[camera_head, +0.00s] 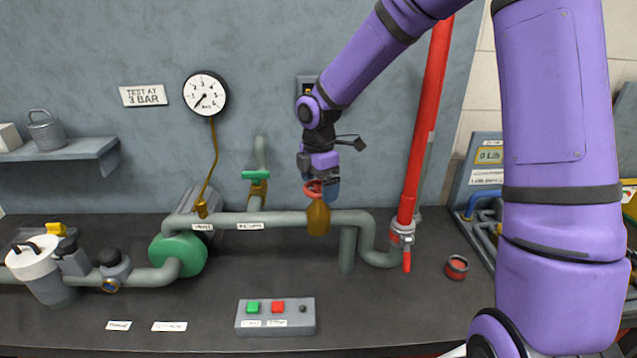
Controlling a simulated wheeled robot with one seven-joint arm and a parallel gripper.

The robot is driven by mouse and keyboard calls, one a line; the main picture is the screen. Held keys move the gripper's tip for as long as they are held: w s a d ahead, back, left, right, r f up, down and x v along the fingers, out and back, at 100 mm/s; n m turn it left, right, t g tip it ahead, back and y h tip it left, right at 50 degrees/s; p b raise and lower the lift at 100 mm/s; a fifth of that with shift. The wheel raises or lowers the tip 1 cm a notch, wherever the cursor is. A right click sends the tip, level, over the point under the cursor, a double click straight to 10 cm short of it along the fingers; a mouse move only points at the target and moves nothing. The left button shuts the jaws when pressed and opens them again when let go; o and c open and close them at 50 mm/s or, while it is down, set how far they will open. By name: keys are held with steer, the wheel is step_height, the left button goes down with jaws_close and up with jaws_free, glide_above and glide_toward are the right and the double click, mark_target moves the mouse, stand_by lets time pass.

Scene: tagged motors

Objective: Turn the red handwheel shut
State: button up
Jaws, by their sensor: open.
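The red handwheel (311,188) sits on top of a brass valve body (318,217) on the grey horizontal pipe. Only part of its rim shows, since my gripper covers the rest. My gripper (322,187) points down from above, right at the handwheel, with its fingers open. A blue fingertip shows at the right of the wheel. I cannot tell whether the fingers touch the rim.
A green-handled valve (256,176) stands left on the same pipe. A red vertical pipe (425,130) rises close to the right. A button box (276,316) and a red tin (456,267) are on the bench. A pressure gauge (205,93) hangs on the wall.

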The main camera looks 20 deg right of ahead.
steer(key=shift+c, duration=0.2)
steer(key=c, duration=0.8)
steer(key=shift+o, duration=0.2)
steer(key=shift+m, duration=0.4)
steer(key=m, duration=0.3)
steer(key=shift+m, duration=0.4)
steer(key=m, duration=0.9)
steer(key=shift+m, duration=2.2)
